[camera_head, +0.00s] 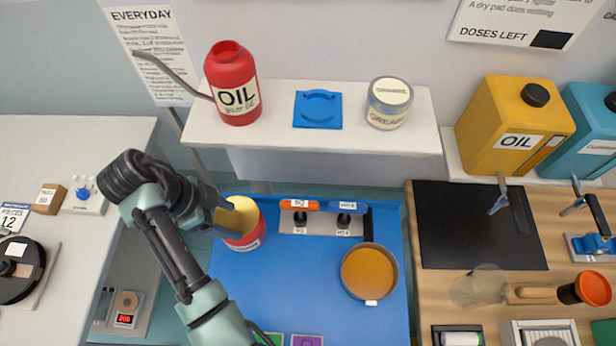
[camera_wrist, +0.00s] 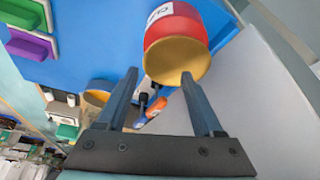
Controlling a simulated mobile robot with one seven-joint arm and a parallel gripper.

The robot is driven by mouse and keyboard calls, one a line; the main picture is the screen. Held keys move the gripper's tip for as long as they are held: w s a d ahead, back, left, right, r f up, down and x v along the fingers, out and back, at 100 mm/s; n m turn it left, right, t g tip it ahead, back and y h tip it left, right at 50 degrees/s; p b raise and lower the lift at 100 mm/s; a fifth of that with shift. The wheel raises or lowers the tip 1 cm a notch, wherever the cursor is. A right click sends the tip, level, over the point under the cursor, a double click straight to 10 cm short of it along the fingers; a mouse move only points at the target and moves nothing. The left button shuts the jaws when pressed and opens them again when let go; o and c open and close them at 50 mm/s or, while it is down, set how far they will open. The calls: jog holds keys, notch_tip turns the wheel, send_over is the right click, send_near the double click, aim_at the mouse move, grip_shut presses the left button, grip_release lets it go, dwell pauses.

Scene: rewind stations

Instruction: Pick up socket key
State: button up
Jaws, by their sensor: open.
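Two T-handled tools stand side by side in a small rack (camera_head: 315,222) on the blue mat. One has an orange handle (camera_head: 299,205), the other a blue handle (camera_head: 348,207). Their small labels are too blurred to tell which is the socket key. My gripper (camera_head: 228,212) is open and empty, left of the rack, beside a red can with a yellow top. In the wrist view my gripper (camera_wrist: 160,76) has the can's yellow end between and beyond its fingertips. The orange handle (camera_wrist: 156,108) shows between the fingers, farther off.
The red can (camera_head: 248,240) stands close to my gripper, left of the rack. A round orange-filled bowl (camera_head: 369,272) sits right of centre on the blue mat (camera_head: 290,285). A white shelf (camera_head: 270,125) behind holds a red oil bottle (camera_head: 232,85) and a grease jar (camera_head: 388,105).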

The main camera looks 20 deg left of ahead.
aim_at(295, 204)
jog(key=shift+w, duration=0.35)
jog(key=w+d+p, duration=0.1)
jog(key=w+d, duration=0.1)
jog(key=d, duration=0.1)
jog(key=w+d+p, duration=0.2)
jog(key=d, duration=0.1)
jog(key=w+d+p, duration=0.1)
jog(key=d+p, duration=0.1)
jog(key=d, duration=0.1)
jog(key=shift+w+d+r, duration=0.15)
jog(key=shift+w+r, duration=0.05)
jog(key=shift+w, duration=0.2)
jog(key=shift+d+p+x, duration=0.2)
jog(key=shift+p+x, duration=0.35)
jog(key=shift+x, duration=2.2)
jog(key=shift+w+r, duration=0.15)
jog(key=shift+w, duration=0.05)
grip_shut()
